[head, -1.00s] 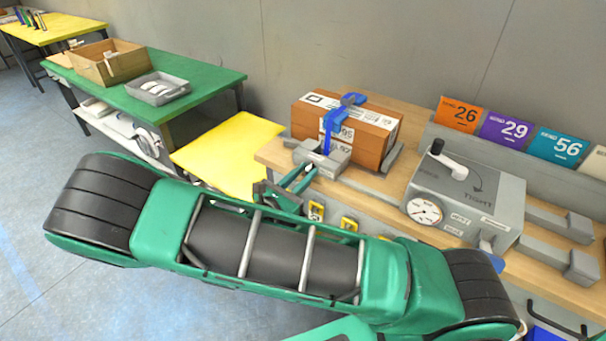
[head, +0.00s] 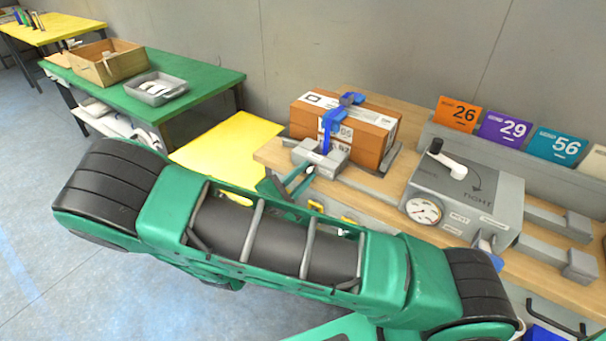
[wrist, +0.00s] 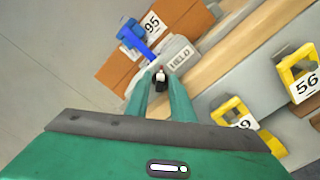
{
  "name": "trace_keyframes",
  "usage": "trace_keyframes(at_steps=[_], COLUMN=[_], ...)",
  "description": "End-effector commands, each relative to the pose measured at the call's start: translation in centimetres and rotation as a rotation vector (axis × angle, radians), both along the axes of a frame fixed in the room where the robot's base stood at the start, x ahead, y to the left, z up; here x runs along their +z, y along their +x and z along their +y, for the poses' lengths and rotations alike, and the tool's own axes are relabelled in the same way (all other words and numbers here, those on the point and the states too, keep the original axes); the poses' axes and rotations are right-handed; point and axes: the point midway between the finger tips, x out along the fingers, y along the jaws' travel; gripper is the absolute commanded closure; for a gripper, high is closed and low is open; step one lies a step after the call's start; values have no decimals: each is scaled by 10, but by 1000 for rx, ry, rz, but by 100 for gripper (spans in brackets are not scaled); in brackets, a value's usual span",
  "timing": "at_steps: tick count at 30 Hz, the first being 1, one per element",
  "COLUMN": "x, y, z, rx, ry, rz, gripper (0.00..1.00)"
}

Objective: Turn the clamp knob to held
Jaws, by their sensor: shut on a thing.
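The clamp has a blue arm (head: 333,130) over a brown box (head: 365,130) and a grey base block (head: 321,158). In the wrist view the blue clamp arm (wrist: 135,38) and the base's HELD label (wrist: 180,58) show beyond my fingers. A small dark knob (wrist: 160,80) with a light part and a red mark sits between the fingertips, at the face of the base. My gripper (wrist: 160,84) is shut on this knob. In the head view my green gripper (head: 301,176) reaches the base's front, and the knob is mostly hidden there.
A grey box with a gauge (head: 424,210) and a crank (head: 447,158) stands right of the clamp on the wooden bench (head: 393,186). Yellow holders (wrist: 233,112) line the bench front near my gripper. Numbered cards (head: 502,129) stand behind. A green table (head: 205,75) is at left.

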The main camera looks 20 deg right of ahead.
Motion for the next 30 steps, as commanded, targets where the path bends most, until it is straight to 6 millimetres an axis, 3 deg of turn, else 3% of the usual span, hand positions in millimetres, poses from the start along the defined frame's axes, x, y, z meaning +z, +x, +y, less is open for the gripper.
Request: trace_keyframes(at_steps=[15,30], x=[-2,-4], y=[0,0], z=[2,2], rx=[5,3], ry=[269,386], rz=[-364,-521], gripper=[100,100])
